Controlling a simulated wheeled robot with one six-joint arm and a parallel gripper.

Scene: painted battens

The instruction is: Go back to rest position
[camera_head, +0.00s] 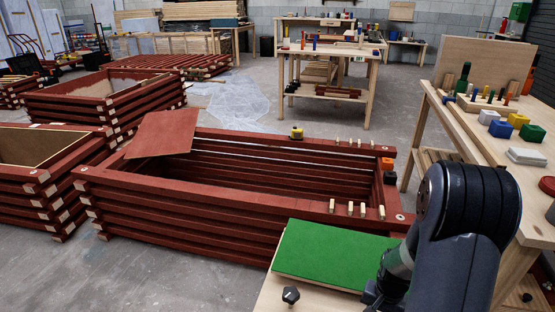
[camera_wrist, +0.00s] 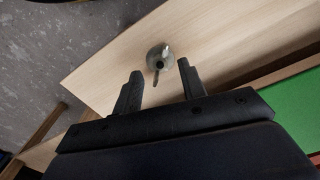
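My gripper (camera_wrist: 160,68) shows in the wrist view with its two dark fingers spread apart and nothing between them. Beyond the fingertips, a small round grey metal piece with a thin stem (camera_wrist: 157,57) sits on a pale wooden table top (camera_wrist: 105,65); I cannot tell the gap to it. In the head view my dark arm fills the lower right, and my gripper is not visible there.
A green board (camera_head: 330,252) lies on the near table, close to my arm; a dark knob (camera_head: 291,295) stands beside it. A large red batten frame (camera_head: 240,185) lies beyond. A wooden workbench (camera_head: 480,130) with coloured blocks stands at right.

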